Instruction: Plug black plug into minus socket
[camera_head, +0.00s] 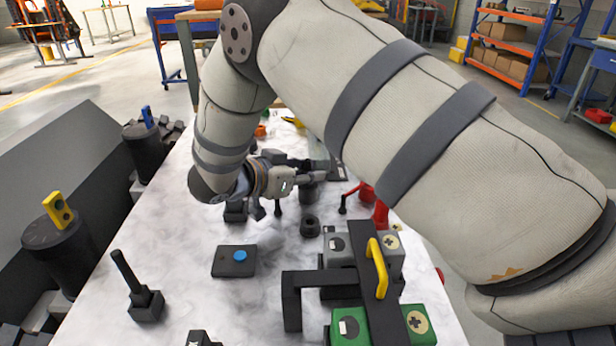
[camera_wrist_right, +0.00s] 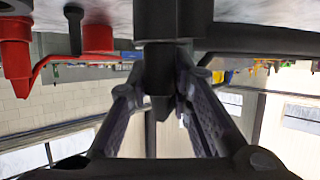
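My right gripper (camera_head: 312,173) reaches over the middle of the table, its fingers pointing right. In the right wrist view the fingers (camera_wrist_right: 163,82) close on both sides of a narrow black piece (camera_wrist_right: 160,70), which looks like the black plug. A wider black block joins it at the top of that view. The plug is mostly hidden in the head view. The dark marks may be minus signs, but I cannot tell surely. My left gripper is not in view.
A black bracket with a yellow handle (camera_head: 377,266) stands by the boxes. A red lever piece (camera_head: 381,212), a black ring (camera_head: 310,226), a black box with a blue button (camera_head: 239,256) and a black lever (camera_head: 146,305) stand nearby.

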